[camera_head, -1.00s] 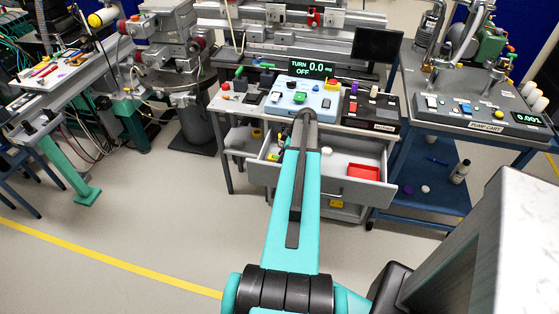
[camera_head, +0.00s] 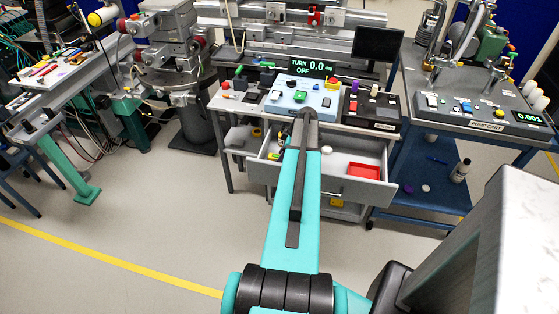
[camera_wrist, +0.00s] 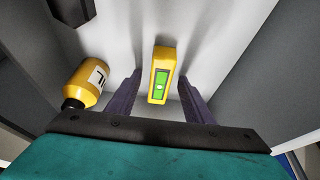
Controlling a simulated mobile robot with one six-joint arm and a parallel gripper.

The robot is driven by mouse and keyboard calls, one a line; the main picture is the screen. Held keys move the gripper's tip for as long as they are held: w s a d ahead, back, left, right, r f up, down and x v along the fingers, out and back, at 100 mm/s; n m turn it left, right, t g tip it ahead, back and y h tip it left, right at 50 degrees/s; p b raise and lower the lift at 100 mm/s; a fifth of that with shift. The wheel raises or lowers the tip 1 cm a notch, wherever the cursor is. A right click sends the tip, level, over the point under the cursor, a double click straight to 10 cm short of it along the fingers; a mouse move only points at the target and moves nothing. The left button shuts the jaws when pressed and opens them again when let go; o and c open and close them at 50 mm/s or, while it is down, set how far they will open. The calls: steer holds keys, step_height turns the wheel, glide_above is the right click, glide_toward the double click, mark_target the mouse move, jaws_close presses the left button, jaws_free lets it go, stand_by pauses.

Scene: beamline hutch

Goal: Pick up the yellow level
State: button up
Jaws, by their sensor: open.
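The yellow level (camera_wrist: 162,76) is a small yellow block with a green window on its face. It shows in the wrist view, inside a light grey drawer. My gripper (camera_wrist: 159,84) is open, with one dark finger on each side of the level. A gap shows between each finger and the level, so it is not gripped. I cannot tell how far the fingertips are above the drawer floor. In the head view my arm hides the gripper and the level.
A yellow bottle (camera_wrist: 86,82) with a black cap lies left of my gripper. Drawer walls close in on both sides. In the head view the open drawer (camera_head: 330,186) holds a red tray (camera_head: 364,170) at right. A bench with a control box (camera_head: 302,97) stands above it.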

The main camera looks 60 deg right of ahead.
steer(key=shift+f, duration=0.15)
stand_by(0.3)
jaws_close()
